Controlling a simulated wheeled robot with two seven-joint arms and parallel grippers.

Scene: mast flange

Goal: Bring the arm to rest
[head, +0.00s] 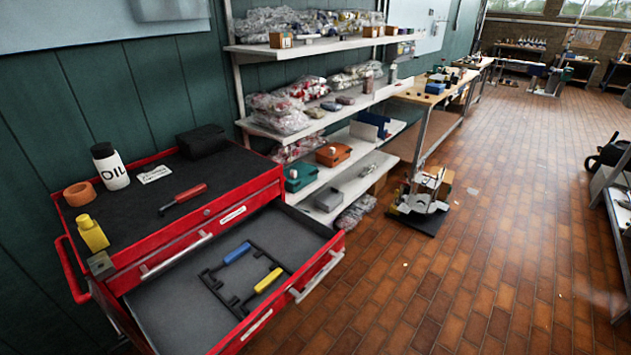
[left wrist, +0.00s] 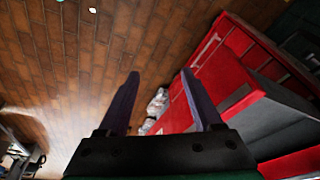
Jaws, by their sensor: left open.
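My left gripper (left wrist: 158,100) shows in the left wrist view, with its two dark fingers apart and nothing between them. It hangs over the brick floor, beside the red tool cabinet (left wrist: 228,75). Neither of my arms shows in the head view, and my right gripper is in neither view. In the head view the red tool cabinet (head: 190,245) stands at the left with its top drawer (head: 180,310) pulled open.
On the cabinet top are an oil bottle (head: 110,167), an orange ring (head: 79,194), a yellow bottle (head: 92,233), a red-handled tool (head: 183,198) and a black case (head: 201,142). Shelves (head: 290,131) with bagged parts stand behind. A machine (head: 420,198) sits on the floor.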

